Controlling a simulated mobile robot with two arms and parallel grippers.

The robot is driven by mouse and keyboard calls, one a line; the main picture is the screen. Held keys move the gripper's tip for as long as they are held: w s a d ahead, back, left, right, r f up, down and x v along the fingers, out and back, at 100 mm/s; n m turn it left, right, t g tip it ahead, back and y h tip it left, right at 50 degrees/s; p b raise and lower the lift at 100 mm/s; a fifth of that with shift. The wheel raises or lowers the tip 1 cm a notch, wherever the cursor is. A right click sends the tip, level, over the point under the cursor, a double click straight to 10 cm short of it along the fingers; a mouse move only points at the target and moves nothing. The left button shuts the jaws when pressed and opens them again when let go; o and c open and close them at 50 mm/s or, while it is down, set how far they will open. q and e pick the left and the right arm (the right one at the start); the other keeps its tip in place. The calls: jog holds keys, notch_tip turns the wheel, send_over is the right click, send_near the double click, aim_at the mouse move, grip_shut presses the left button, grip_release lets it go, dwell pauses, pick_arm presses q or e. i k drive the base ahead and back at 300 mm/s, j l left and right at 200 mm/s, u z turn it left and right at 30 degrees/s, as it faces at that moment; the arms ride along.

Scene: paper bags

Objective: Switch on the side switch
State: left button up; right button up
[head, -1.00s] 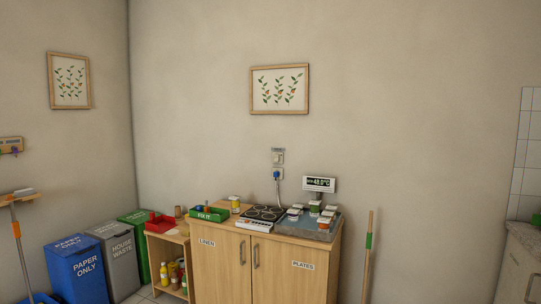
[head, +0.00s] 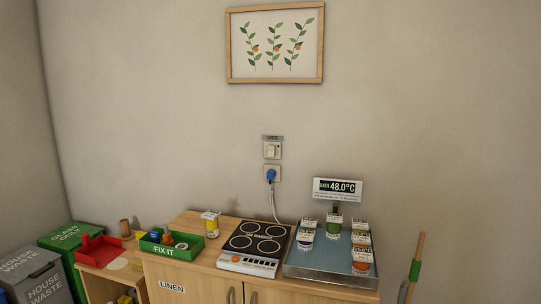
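A white wall switch (head: 272,150) is set in the wall above the cabinet, with a small grey label (head: 272,137) over it. Which way its rocker is set is too small to tell. Just below it is a socket (head: 272,173) with a blue plug (head: 270,175) in it. A pale cable (head: 274,204) runs from the plug down behind the hotplate. The white hotplate (head: 254,247), with a black top and round rings, stands on the wooden cabinet (head: 205,265). Neither of my grippers is in view.
A metal tray (head: 330,283) with several labelled jars sits right of the hotplate, below a display (head: 338,189) reading 48.0°C. A yellow jar (head: 211,224) and a green FIX IT box (head: 173,251) stand left. A broom handle (head: 414,268) leans at the right. Bins (head: 35,278) stand far left.

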aim_at(272, 149)
jog(key=i+j, duration=0.3)
jog(key=i, duration=0.2)
jog(key=i+j, duration=0.3)
jog(key=i, duration=0.15)
jog(key=i+j, duration=0.25)
jog(key=i, duration=0.25)
jog(key=i+j, duration=0.3)
jog(key=i, duration=0.15)
